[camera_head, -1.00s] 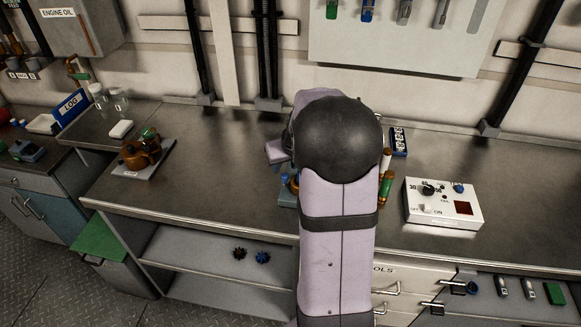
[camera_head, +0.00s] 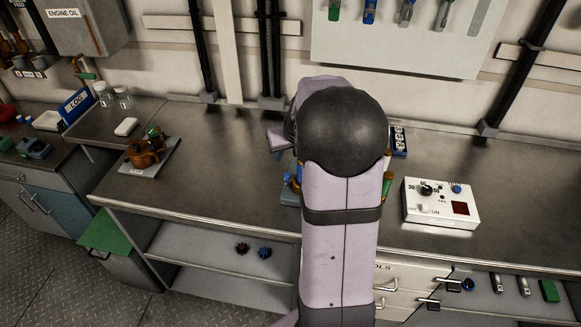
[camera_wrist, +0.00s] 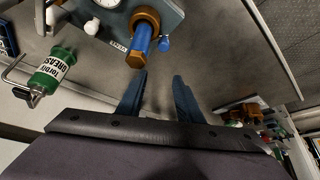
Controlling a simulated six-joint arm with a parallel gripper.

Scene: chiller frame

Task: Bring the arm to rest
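My arm (camera_head: 338,215) reaches over the steel workbench (camera_head: 225,165) in the head view, its dark round joint covering the middle of the bench. My gripper (camera_wrist: 160,85) shows in the wrist view with two blue fingers apart and nothing between them. Beyond the fingertips is a grey fixture (camera_wrist: 180,12) with a brass and blue fitting (camera_wrist: 143,38); the fingers appear clear of it. In the head view the fingertips are hidden behind my arm.
A white control box (camera_head: 440,204) stands right of my arm. A brown pump-like unit (camera_head: 148,152) sits at left. A green grease can (camera_wrist: 52,70) lies left of the fingers in the wrist view. The bench between the pump unit and my arm is clear.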

